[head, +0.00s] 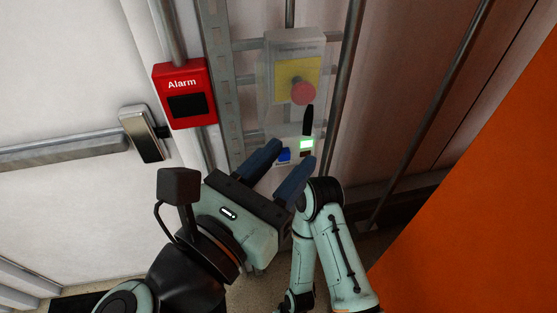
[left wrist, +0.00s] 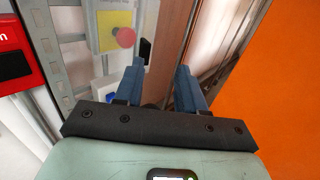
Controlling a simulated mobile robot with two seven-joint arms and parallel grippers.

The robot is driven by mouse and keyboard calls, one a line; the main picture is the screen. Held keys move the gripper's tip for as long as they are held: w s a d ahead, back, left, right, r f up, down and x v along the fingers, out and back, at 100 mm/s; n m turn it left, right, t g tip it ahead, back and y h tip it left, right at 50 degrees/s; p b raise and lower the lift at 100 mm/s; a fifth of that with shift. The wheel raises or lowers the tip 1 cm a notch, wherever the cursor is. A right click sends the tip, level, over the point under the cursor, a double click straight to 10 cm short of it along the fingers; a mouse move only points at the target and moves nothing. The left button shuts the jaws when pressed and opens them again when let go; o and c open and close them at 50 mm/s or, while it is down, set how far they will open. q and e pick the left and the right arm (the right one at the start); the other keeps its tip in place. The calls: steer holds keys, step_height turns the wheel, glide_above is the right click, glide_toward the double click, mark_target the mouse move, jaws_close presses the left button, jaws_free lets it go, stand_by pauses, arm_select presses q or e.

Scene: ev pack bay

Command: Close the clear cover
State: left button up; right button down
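A grey control box (head: 270,118) is mounted on the metal strut frame, with a red mushroom button (head: 303,93) on a yellow plate (head: 289,75). A hazy, see-through panel, seemingly the clear cover (head: 267,72), shows around the yellow plate; I cannot tell its exact angle. The button also shows in the left wrist view (left wrist: 126,37).
A red alarm box (head: 185,93) and a metal door bar (head: 60,151) with a latch are at left. Vertical pipes (head: 345,70) run close beside the control box. A large orange panel (head: 480,200) fills the right side.

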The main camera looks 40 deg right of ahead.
arm_select(q)
steer(key=shift+s+a, duration=0.1)
steer(key=shift+a, duration=0.25)
